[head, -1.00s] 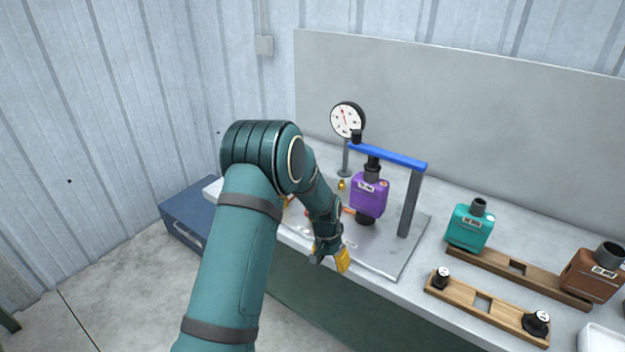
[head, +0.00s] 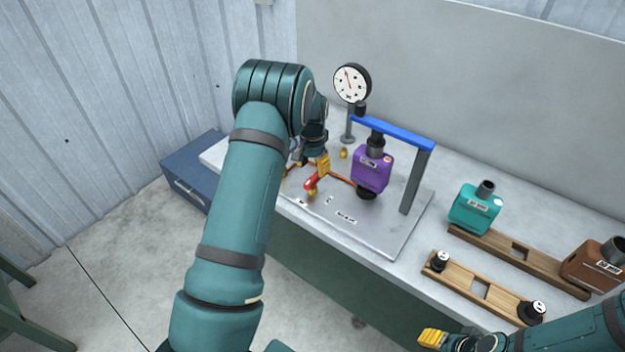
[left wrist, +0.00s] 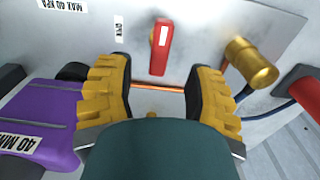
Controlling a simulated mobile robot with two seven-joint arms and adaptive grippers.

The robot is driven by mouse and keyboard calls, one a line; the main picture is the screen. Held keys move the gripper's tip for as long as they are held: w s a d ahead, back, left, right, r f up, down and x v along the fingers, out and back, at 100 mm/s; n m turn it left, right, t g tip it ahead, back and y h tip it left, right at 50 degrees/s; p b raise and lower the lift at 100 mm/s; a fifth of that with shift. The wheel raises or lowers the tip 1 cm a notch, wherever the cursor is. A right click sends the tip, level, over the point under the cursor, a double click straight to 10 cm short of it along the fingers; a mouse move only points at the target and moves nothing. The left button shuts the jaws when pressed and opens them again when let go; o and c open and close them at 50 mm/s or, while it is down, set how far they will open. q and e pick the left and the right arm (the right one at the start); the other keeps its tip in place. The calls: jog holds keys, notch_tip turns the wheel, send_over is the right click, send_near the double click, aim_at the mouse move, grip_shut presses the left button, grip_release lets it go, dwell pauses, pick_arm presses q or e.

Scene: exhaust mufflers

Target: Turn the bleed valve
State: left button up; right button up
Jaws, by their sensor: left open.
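The bleed valve appears to be the red lever (head: 313,181) on the metal plate (head: 375,235), left of the purple muffler (head: 371,170). In the left wrist view the lever (left wrist: 160,48) lies between and just beyond my left gripper's (left wrist: 158,75) spread yellow fingers, apart from both. My left gripper (head: 318,170) is open and empty in the head view, close above the lever, which it partly covers. My right gripper (head: 434,338) shows at the bottom edge; its opening is unclear. The dial gauge (head: 351,82) stands behind the plate.
A blue clamp frame (head: 395,133) rises over the purple muffler. A brass fitting (left wrist: 250,62) and copper pipe (left wrist: 158,87) lie near the lever. Teal (head: 474,207) and brown (head: 597,264) mufflers stand at right by wooden racks. A blue box (head: 190,178) is on the floor.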

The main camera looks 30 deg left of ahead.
aim_at(312, 178)
pick_arm(q)
notch_tip(312, 178, down, 6)
jog(key=shift+r, duration=0.1)
dwell(0.4)
grip_shut()
